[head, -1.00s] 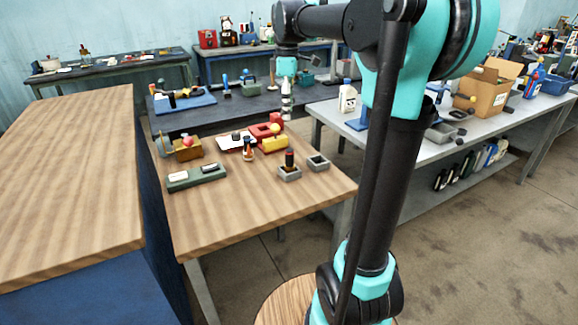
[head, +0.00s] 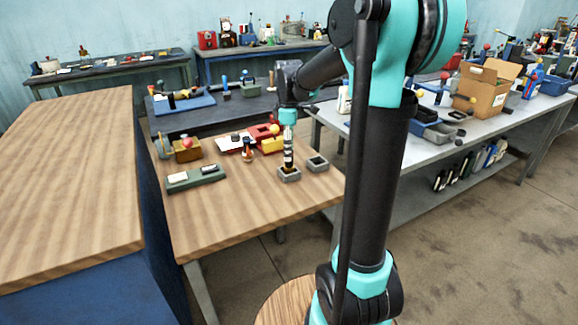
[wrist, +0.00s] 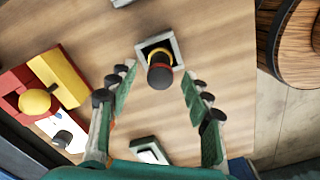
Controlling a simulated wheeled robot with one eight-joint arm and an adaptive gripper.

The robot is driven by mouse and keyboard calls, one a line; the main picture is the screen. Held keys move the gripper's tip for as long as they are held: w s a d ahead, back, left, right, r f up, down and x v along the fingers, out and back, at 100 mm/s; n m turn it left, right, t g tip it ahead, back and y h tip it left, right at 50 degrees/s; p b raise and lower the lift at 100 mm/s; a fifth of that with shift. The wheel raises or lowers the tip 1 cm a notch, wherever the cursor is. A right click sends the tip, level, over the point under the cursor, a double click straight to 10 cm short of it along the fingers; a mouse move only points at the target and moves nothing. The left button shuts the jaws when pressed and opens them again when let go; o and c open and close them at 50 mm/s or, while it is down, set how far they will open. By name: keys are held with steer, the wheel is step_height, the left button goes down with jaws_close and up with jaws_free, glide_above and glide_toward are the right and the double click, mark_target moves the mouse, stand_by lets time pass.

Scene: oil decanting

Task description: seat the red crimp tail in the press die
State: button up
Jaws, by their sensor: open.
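A short dark-topped cylinder (wrist: 160,72) with red and yellow bands stands in a square grey holder (wrist: 171,45) on the wooden table. It looks like the red crimp tail, though little red shows. The same holder shows in the head view (head: 289,175), with the cylinder mostly hidden by my gripper (head: 288,158). In the wrist view my gripper (wrist: 159,74) is open, with one finger on each side of the cylinder and visible gaps. A second grey square socket (head: 317,164), apparently empty, stands just right of the holder. I cannot tell whether it is the press die.
A red block (head: 262,131) and yellow block (head: 272,145) stand behind left. A green block (head: 195,178) lies front left. The table's front (head: 235,220) is clear.

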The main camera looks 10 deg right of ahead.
mark_target(289, 164)
steer(key=shift+f, duration=1.45)
steer(key=shift+c, duration=0.4)
jaws_close()
